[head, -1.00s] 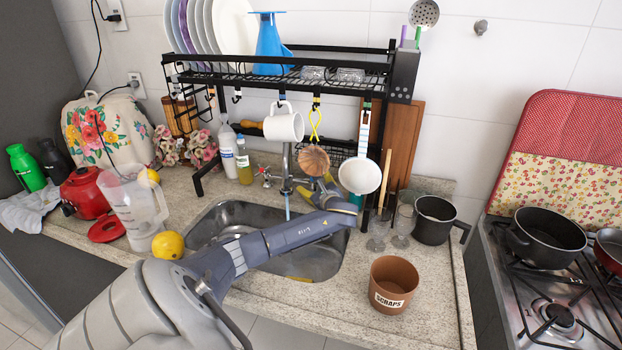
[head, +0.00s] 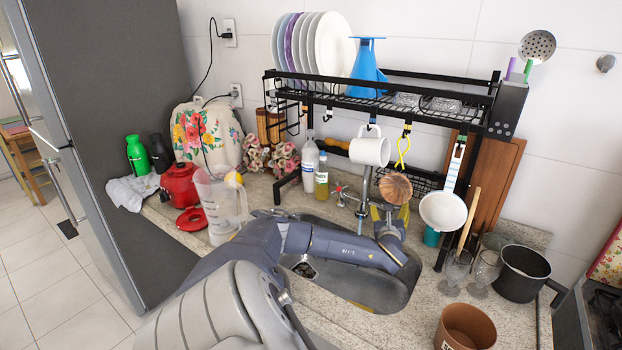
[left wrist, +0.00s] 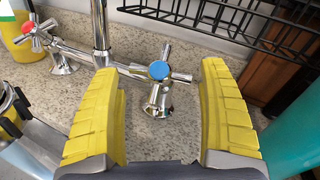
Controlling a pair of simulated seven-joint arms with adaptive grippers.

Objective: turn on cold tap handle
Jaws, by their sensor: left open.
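The cold tap handle (left wrist: 158,70) is a chrome cross handle with a blue cap, seen in the left wrist view. It stands upright on the counter, beyond my left gripper (left wrist: 160,110) and between the lines of its two yellow fingers. The fingers are open and empty, with a visible gap on each side of the handle. In the head view my left gripper (head: 389,214) is behind the sink, below a hanging copper ladle, and the cold handle is hidden there. The chrome spout (left wrist: 100,25) rises left of the handle. My right gripper is not in view.
The red-capped tap handle (left wrist: 30,28) is to the left. A teal cup (head: 432,237) stands just right.

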